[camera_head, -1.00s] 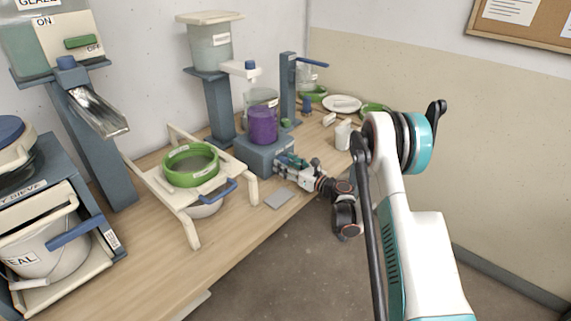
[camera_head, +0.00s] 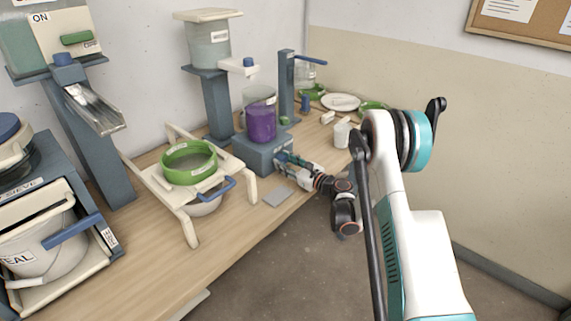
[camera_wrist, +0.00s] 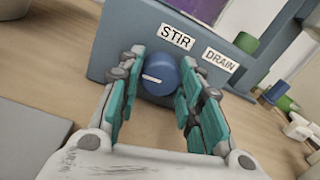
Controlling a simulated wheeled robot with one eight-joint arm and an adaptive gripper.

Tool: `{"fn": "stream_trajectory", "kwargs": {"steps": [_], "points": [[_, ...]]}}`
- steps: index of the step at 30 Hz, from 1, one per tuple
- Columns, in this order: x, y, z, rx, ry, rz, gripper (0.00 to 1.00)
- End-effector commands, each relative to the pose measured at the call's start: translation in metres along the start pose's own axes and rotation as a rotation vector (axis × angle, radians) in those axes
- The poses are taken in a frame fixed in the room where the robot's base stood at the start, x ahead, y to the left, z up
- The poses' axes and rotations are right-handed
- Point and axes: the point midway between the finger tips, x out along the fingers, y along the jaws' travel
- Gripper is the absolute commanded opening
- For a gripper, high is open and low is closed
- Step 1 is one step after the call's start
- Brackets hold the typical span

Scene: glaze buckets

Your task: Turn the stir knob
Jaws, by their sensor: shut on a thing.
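The stir knob (camera_wrist: 166,77) is a round blue dial on the front of a grey-blue stirrer base (camera_wrist: 112,48), below the STIR label (camera_wrist: 175,37). Its white pointer line points to the left in the wrist view. My gripper (camera_wrist: 162,60) is shut on the knob, with one teal-padded finger on each side. In the head view, my gripper (camera_head: 279,160) reaches the front of the base (camera_head: 252,153), and the knob is hidden by the fingers. A clear jar of purple glaze (camera_head: 261,124) stands on the base.
A DRAIN label (camera_wrist: 220,60) is right of STIR. A grey plate (camera_head: 277,197) lies on the table before the base. A green sieve (camera_head: 188,163) on a cream stand is to the left. A white cup (camera_head: 342,136) and plate (camera_head: 340,102) are to the right.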

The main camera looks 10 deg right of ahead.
Motion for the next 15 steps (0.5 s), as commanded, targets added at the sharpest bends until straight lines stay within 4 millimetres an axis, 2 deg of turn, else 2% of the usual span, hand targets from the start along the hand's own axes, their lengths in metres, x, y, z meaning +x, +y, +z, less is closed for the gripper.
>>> {"fn": "stream_trajectory", "kwargs": {"steps": [15], "points": [[0.0001,0.0003,0.0003,-0.370,-0.010,0.001,0.10]]}}
